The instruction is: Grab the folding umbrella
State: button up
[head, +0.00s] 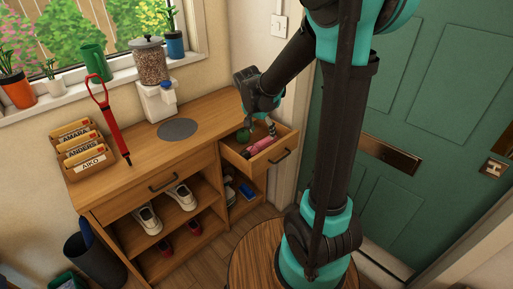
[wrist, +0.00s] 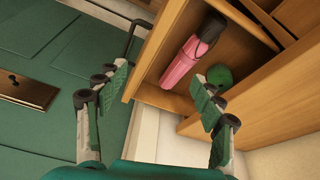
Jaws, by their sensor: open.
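The folding umbrella is a pink roll with a black end. It lies in the pulled-out right drawer; I see the umbrella (head: 259,145) in the head view and the same umbrella (wrist: 181,64) in the wrist view. My gripper (head: 261,126) is over the drawer, pointing down, close above the umbrella. In the wrist view my gripper (wrist: 158,86) has its two fingers spread wide with nothing between them. The umbrella is beyond the fingertips, nearer the right finger, and apart from them as far as I can tell.
A green ball (wrist: 219,76) lies beside the umbrella in the drawer (head: 279,155). Drawer walls stand close around both. A green door (head: 430,100) stands to the right.

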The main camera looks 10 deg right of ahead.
aim_at(257, 144)
jog(key=w+a+m+h, duration=0.1)
jog(key=w+a+m, duration=0.2)
jog(key=w+a, duration=0.3)
jog(key=x, duration=1.8)
jog(key=shift+w+d, duration=0.35)
jog(key=shift+d, duration=0.05)
jog(key=c, duration=1.5)
jog(key=shift+c, duration=0.2)
